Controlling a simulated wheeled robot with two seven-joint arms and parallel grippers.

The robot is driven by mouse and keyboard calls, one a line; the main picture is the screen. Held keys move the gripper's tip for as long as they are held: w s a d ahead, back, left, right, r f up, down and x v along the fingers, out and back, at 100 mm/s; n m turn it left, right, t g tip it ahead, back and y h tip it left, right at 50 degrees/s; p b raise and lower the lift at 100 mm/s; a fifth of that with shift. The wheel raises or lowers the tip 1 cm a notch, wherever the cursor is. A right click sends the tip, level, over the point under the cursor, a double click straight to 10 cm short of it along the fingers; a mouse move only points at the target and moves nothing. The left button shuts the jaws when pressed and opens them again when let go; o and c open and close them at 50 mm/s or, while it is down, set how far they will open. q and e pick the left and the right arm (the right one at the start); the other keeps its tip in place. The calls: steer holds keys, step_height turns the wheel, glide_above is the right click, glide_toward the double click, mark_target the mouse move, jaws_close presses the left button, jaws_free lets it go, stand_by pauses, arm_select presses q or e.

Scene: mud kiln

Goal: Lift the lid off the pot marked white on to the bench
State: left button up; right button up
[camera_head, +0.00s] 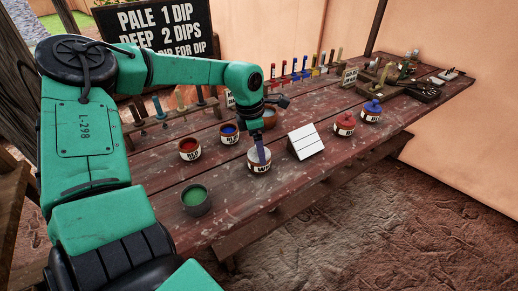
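The pot marked white (260,169) stands near the bench's front edge, its label only partly readable. My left gripper (260,158) comes down from above, right over this pot. A narrow grey-blue piece runs from the green wrist to the pot's mouth; I cannot tell whether it is my fingers or something held. It hides part of the pot's top, so I cannot tell whether the lid is on it or gripped. A brown round thing (270,118) lies on the bench (230,215) behind the wrist, partly hidden. My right gripper is not in view.
Open red (190,148), blue (229,133) and green (196,199) pots stand left of the white pot. A white panelled block (306,141) stands right of it, then red (344,124) and blue (371,111) pots with knobbed tops. Peg racks line the back.

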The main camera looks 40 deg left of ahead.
arm_select(q)
steer(key=c, duration=0.5)
step_height(320, 180, up, 20)
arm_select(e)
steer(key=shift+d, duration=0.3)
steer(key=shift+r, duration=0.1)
arm_select(q)
steer(key=shift+p, duration=0.4)
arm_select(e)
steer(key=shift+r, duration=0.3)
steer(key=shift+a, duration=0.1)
